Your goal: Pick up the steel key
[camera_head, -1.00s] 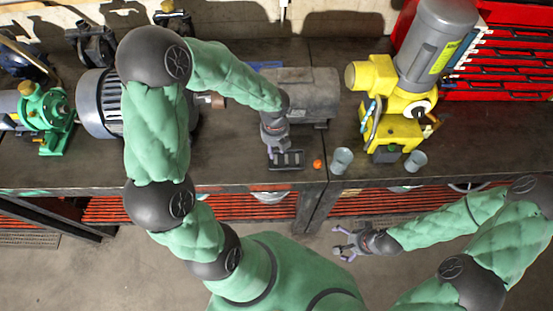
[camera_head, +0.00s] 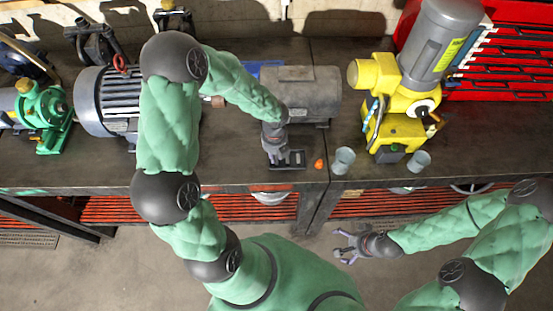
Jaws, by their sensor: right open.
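I cannot make out the steel key; it may be too small or hidden by my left gripper. My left gripper (camera_head: 277,160) is at a small dark tray (camera_head: 299,165) on the bench and covers its left part. I cannot tell whether its fingers are open or shut, or whether they touch anything. My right gripper (camera_head: 343,245) is open and empty, out in front of the bench edge over the floor.
A small orange object (camera_head: 319,164) and two grey cups (camera_head: 342,160) (camera_head: 418,161) stand right of the tray. A grey motor block (camera_head: 306,90) lies behind it. A yellow machine (camera_head: 400,131) stands right, a large grey motor (camera_head: 108,100) and green pump (camera_head: 50,118) left.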

